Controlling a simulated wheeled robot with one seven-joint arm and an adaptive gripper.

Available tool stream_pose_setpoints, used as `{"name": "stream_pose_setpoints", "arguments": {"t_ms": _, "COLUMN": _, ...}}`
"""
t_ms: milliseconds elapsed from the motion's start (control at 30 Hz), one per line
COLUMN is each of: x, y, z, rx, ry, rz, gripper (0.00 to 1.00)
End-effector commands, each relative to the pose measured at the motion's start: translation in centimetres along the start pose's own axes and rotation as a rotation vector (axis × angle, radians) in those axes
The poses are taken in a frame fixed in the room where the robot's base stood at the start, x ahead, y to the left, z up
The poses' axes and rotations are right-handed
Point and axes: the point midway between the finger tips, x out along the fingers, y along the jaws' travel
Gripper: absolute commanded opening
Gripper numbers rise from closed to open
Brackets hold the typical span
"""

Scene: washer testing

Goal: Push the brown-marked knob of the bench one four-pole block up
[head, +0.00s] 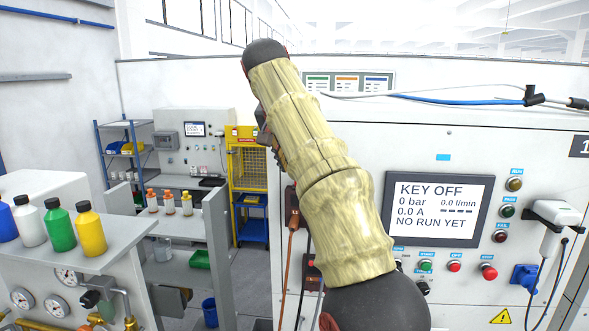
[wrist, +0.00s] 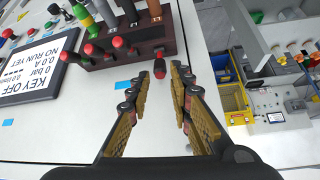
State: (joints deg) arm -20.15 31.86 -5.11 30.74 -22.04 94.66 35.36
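The dark four-pole block (wrist: 128,46) is on the white bench panel at the top of the wrist view. Several red-tipped knobs stick out along its front. The end knob (wrist: 159,68) is beside the brown plug (wrist: 155,10); its brown mark is too small to make out. My gripper (wrist: 155,76) is open. Its two fingertips are on either side of that end knob, with gaps visible; I cannot tell whether either touches it. In the head view my arm hides most of the block and the gripper.
The bench panel (head: 540,180) carries a screen (head: 438,209) reading KEY OFF and NO RUN YET. Red and green buttons (head: 455,267) sit below it. A brown cable (head: 286,265) hangs beside my arm. Bottles (head: 91,229) stand on a bench at the left.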

Motion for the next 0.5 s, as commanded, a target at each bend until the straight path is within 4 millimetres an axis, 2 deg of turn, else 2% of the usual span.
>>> {"name": "stream_pose_setpoints", "arguments": {"t_ms": 33, "x": -0.9, "y": -0.2, "z": 0.0, "rx": 0.000, "ry": 0.002, "rz": -0.003, "gripper": 0.21}}
{"name": "stream_pose_setpoints", "arguments": {"t_ms": 233, "x": -2.4, "y": -0.1, "z": -0.1, "rx": 0.000, "ry": 0.002, "rz": -0.001, "gripper": 0.21}}
{"name": "stream_pose_setpoints", "arguments": {"t_ms": 500, "x": -3.3, "y": 0.0, "z": 0.1, "rx": 0.001, "ry": 0.001, "rz": -0.001, "gripper": 0.21}}
